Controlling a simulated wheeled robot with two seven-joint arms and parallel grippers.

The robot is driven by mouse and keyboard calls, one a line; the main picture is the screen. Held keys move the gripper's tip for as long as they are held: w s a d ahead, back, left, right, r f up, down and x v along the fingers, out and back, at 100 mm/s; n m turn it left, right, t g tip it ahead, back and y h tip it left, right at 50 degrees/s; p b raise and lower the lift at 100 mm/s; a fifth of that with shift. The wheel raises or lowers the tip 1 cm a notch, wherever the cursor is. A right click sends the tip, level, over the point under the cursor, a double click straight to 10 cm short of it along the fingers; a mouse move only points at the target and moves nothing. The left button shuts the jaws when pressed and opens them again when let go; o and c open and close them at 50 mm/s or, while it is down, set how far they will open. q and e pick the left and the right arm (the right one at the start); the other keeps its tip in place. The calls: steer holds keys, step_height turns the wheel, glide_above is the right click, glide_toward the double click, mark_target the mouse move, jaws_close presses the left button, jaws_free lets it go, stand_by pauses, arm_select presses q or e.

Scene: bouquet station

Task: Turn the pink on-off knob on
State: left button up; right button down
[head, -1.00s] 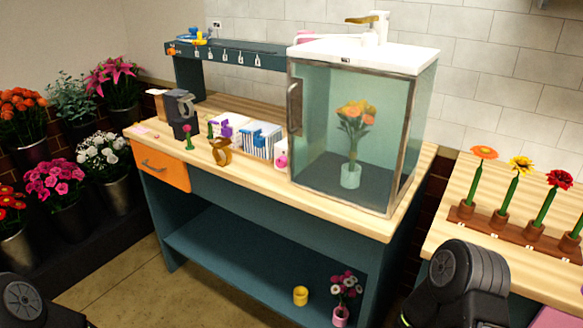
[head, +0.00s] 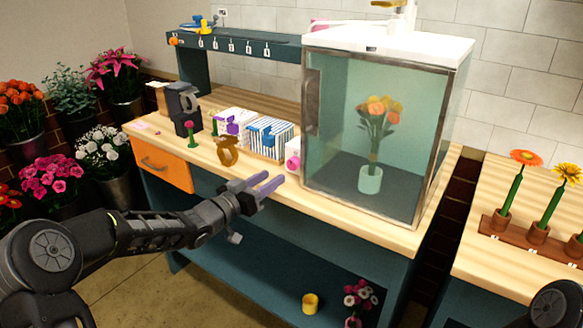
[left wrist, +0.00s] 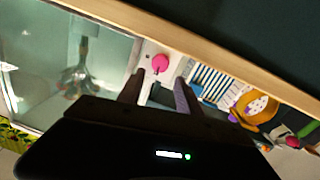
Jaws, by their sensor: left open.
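The pink knob (head: 293,162) is a round knob on a small white box at the front of the wooden bench, just left of the glass cabinet. In the left wrist view the knob (left wrist: 160,63) shows on its white plate, beyond and between the finger tips. I cannot tell its on or off setting. My left gripper (head: 268,184) is open and empty at the bench's front edge, a little in front of the knob and apart from it. It also shows in the left wrist view (left wrist: 158,92). My right gripper is out of view.
The glass cabinet (head: 345,110) holds flowers in a vase (head: 370,179). An orange drawer (head: 160,168) is at the bench's left. A yellow cup (head: 310,303) is on the lower shelf.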

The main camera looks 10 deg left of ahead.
mark_target(291, 165)
arm_select(q)
steer(key=x, duration=0.7)
steer(key=shift+w+d+p, duration=0.15)
steer(key=shift+w+p, duration=0.2)
steer(key=shift+p, duration=0.05)
steer(key=shift+c, duration=0.5)
jaws_close()
